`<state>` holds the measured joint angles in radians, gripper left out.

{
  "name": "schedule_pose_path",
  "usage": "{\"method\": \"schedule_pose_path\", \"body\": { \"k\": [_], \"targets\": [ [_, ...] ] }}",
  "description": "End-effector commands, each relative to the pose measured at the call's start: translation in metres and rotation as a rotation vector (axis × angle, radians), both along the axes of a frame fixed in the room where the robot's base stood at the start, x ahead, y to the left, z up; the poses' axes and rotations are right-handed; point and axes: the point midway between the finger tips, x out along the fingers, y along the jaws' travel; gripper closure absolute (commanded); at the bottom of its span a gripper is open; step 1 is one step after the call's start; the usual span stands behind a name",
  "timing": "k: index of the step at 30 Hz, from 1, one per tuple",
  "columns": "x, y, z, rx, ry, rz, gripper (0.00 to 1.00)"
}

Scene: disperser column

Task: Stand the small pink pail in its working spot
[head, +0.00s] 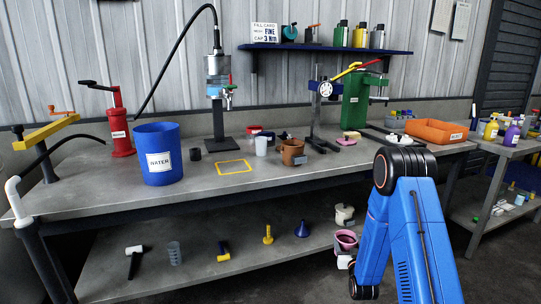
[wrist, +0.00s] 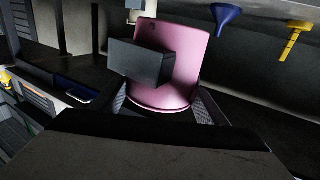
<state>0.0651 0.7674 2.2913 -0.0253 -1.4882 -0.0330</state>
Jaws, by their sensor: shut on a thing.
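The small pink pail (head: 346,240) is at the right part of the lower shelf in the head view, its dark open top facing up. In the wrist view the pail (wrist: 182,85) fills the middle, with a dark block on its near side. My gripper (head: 345,260) is shut on the pail, mostly hidden behind my blue arm; its dark fingers (wrist: 168,104) flank the pail in the wrist view. I cannot tell whether the pail touches the shelf.
A blue WATER bucket (head: 158,150), white cup (head: 261,146) and brown jug (head: 292,152) stand on the bench. The lower shelf holds a blue funnel (head: 302,230), yellow tool (head: 268,235) and white device (head: 344,215) close to the pail. The bench's front edge lies above the pail.

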Motion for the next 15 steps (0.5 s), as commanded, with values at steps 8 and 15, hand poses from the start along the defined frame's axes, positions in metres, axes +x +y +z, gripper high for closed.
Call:
{"method": "schedule_pose_path", "body": {
  "k": [8,15],
  "targets": [
    [-0.043,0.03,-0.068,-0.011,0.006,0.027,0.56],
    [-0.065,0.042,-0.094,-0.018,0.002,0.038,0.56]
  ]
}}
